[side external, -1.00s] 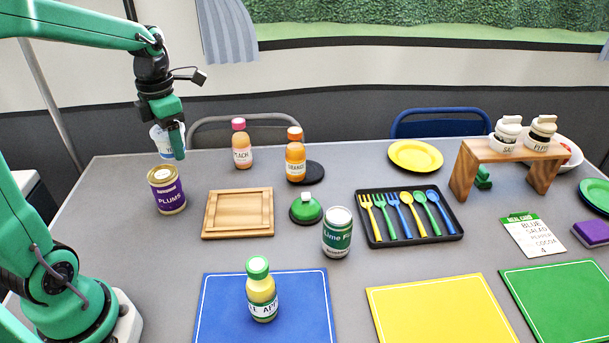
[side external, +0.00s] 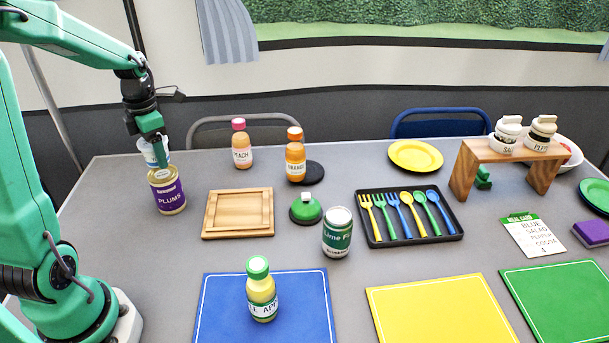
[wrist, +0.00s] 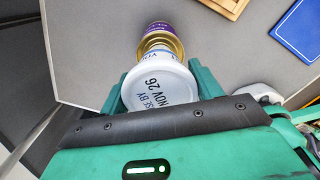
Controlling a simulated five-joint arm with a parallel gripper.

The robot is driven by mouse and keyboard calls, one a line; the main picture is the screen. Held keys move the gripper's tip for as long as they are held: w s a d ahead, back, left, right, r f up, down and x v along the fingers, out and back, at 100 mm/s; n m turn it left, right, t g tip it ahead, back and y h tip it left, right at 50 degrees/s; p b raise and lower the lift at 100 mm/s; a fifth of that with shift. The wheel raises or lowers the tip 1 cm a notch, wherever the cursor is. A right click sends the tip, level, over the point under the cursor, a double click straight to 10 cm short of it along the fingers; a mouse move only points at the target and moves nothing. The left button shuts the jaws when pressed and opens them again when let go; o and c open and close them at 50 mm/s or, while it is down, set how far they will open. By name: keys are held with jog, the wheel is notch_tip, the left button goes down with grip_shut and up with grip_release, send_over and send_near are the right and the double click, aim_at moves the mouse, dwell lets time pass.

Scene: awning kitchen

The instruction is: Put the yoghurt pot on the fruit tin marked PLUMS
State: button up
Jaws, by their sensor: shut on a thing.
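The yoghurt pot (side external: 147,153) is white with blue lettering and is held between the jaws of my gripper (side external: 154,137). In the wrist view, the pot's pale end (wrist: 158,92) reads NOV 26 and faces the camera, with a green jaw on each side. The fruit tin marked PLUMS (side external: 169,195) stands upright on the table, with a purple label and gold rim. In the side view the pot is at the tin's top edge, partly behind my gripper. In the wrist view the tin (wrist: 162,33) shows just past the pot. I cannot tell whether they touch.
A wooden board (side external: 237,213) lies right of the tin. Peach (side external: 241,148) and orange (side external: 295,158) bottles stand behind it. The grey table left of the tin is clear.

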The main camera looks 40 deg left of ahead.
jog(key=shift+f, duration=1.55)
jog(key=shift+f, duration=0.15)
jog(key=o, duration=1.1)
jog(key=shift+c, duration=0.2)
notch_tip(320, 180, up, 12)
jog(key=shift+r, duration=0.2)
jog(key=shift+d, duration=0.1)
